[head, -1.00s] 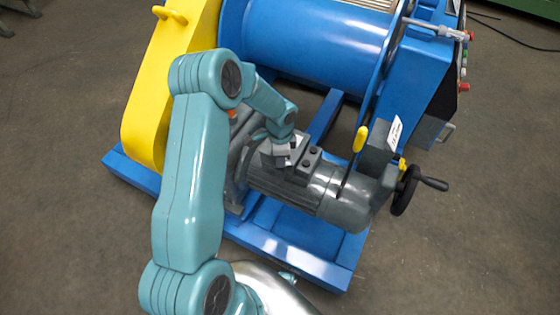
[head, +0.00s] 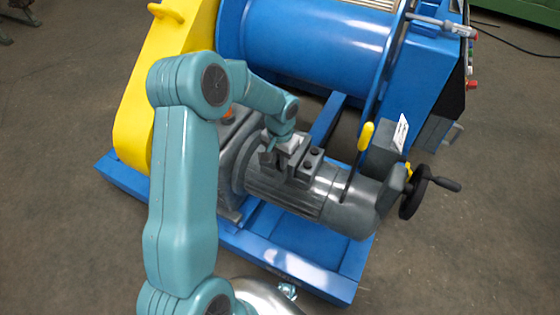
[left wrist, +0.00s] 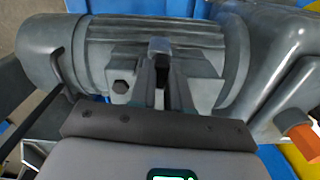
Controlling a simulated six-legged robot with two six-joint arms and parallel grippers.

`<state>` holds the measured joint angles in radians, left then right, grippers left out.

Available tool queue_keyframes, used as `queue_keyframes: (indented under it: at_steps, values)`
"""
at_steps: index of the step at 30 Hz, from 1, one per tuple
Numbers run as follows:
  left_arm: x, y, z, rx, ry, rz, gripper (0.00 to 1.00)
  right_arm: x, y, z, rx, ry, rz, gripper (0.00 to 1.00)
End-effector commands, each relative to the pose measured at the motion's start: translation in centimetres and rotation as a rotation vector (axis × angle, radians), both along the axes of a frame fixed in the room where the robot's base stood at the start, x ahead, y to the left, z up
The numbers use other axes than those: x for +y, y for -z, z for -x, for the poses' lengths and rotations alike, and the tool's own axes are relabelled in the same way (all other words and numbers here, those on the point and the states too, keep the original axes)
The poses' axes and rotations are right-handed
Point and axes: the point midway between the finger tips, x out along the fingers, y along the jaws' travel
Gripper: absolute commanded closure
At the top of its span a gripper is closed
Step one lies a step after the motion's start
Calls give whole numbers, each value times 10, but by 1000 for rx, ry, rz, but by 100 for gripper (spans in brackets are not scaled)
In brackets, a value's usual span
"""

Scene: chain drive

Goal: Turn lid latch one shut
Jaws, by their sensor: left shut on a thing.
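The grey motor (head: 320,195) lies on the blue base frame, with a grey lid box (head: 305,165) with dark bolt heads on its top. My left gripper (head: 277,150) comes down on the left side of this box. In the left wrist view its two fingers (left wrist: 163,75) are close together, shut on a small light grey piece, which I take as lid latch one (left wrist: 160,46), at the box lid (left wrist: 205,68). The fingers hide much of the latch, so its exact turn angle cannot be told. My right gripper is not in view.
A yellow chain guard (head: 150,100) stands at the left and a blue drum (head: 310,40) behind. A black handwheel (head: 415,190) and a yellow-handled lever (head: 365,137) are at the right. An orange cap (left wrist: 302,140) shows near the gripper. Floor in front is clear.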

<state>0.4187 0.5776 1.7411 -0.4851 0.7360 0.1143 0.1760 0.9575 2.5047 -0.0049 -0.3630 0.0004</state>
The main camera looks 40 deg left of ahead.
Motion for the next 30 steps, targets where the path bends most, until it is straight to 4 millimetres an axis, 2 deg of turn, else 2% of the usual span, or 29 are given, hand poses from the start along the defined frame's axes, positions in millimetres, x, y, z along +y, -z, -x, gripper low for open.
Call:
queue_keyframes:
  at_steps: [10, 26, 27, 30]
  values:
    - [-1, 0, 0, -1, -121, 0, 100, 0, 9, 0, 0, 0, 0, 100]
    - [-1, 0, 0, -1, -141, 0, 100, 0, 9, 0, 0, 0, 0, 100]
    - [-1, 0, 0, -1, -141, 0, 72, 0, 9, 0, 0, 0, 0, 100]
    - [-1, 0, 0, -1, -140, 0, 72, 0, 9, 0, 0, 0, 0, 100]
